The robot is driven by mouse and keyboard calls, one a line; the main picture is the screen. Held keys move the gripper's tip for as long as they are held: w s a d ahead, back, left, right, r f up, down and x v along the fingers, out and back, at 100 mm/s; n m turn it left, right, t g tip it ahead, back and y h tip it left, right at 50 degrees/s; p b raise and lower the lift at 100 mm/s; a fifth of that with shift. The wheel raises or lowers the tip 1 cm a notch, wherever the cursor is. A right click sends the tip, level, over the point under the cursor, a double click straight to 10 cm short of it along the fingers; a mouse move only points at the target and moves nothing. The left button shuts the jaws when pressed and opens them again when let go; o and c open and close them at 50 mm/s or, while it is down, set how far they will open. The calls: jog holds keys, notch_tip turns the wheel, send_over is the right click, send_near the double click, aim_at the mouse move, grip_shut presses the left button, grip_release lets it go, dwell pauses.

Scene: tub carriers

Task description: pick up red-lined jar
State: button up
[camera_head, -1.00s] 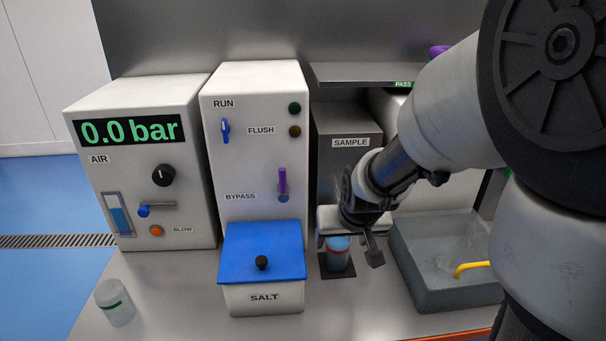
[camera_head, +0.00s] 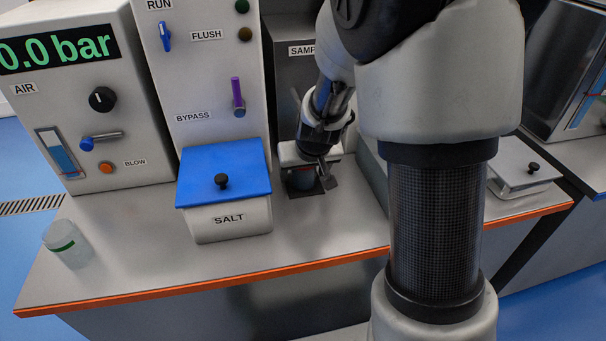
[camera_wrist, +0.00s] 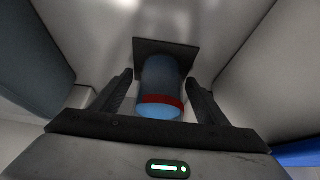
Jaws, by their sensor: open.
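The red-lined jar (camera_wrist: 160,83) stands on a dark square pad (camera_wrist: 178,45) in the wrist view, with a red band near its light blue end. In the head view the jar (camera_head: 299,181) is mostly hidden behind my gripper (camera_head: 308,178), under the SAMPLE unit. In the wrist view my gripper (camera_wrist: 160,98) is open, with one finger on each side of the jar. A gap shows between each finger and the jar, so they look apart.
The white SALT box (camera_head: 231,221) with a blue lid stands left of my gripper. A green-lined jar (camera_head: 67,244) stands at the bench's left. The bench front (camera_head: 160,270) is clear.

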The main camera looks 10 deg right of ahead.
jog(key=shift+r, duration=0.1)
jog(key=c, duration=1.3)
